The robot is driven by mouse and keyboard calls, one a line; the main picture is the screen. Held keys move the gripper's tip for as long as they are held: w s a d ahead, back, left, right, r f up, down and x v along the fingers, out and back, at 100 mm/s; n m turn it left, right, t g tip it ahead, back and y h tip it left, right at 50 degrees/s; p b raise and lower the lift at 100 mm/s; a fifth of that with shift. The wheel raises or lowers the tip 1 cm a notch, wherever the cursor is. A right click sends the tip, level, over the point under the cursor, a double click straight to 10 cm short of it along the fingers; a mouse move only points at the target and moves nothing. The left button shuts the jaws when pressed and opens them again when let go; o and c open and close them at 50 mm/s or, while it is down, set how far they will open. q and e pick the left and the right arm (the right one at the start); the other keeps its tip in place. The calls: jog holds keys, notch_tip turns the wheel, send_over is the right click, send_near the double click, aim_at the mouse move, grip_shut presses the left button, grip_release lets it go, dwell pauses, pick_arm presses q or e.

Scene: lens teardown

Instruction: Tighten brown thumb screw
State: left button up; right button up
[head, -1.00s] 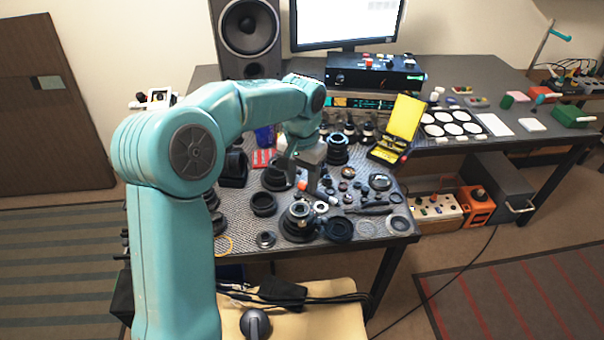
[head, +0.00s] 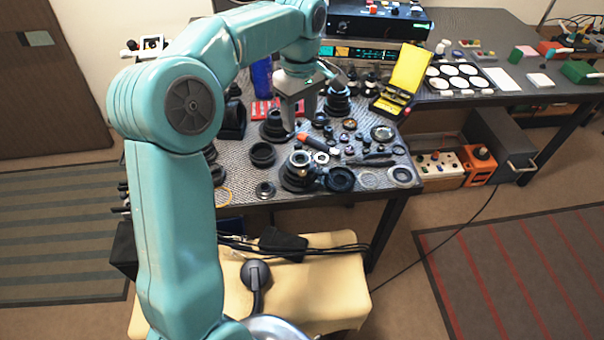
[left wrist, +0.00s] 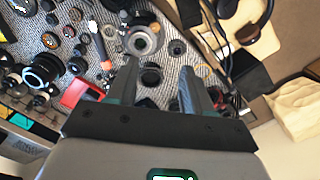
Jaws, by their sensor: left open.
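I cannot pick out a brown thumb screw for certain in either view. My left gripper (head: 300,118) hangs over the back middle of the workbench mat, pointing down. It is open, and nothing shows between its fingers. In the left wrist view the two fingers (left wrist: 158,82) stand apart, with a dark ring (left wrist: 151,76) in line with the gap below them. A lens body (head: 299,172) stands near the mat's front edge; it also shows in the left wrist view (left wrist: 142,40). My right gripper is not in view.
Lens rings and small parts crowd the mat. An orange-handled tool (head: 307,139) lies near the lens body. A yellow case (head: 408,72) stands open at the right, near a tray of white discs (head: 462,77). A tan seat (head: 318,290) with cables is in front.

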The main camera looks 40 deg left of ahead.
aim_at(303, 172)
pick_arm(q)
jog(key=f, duration=0.6)
jog(key=f+b, duration=0.1)
jog(key=f, duration=0.5)
jog(key=f+b, duration=0.1)
jog(key=f, duration=0.5)
jog(key=shift+w+d, duration=0.15)
jog(key=shift+w, duration=0.2)
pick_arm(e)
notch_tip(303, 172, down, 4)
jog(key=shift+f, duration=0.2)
pick_arm(q)
grip_shut()
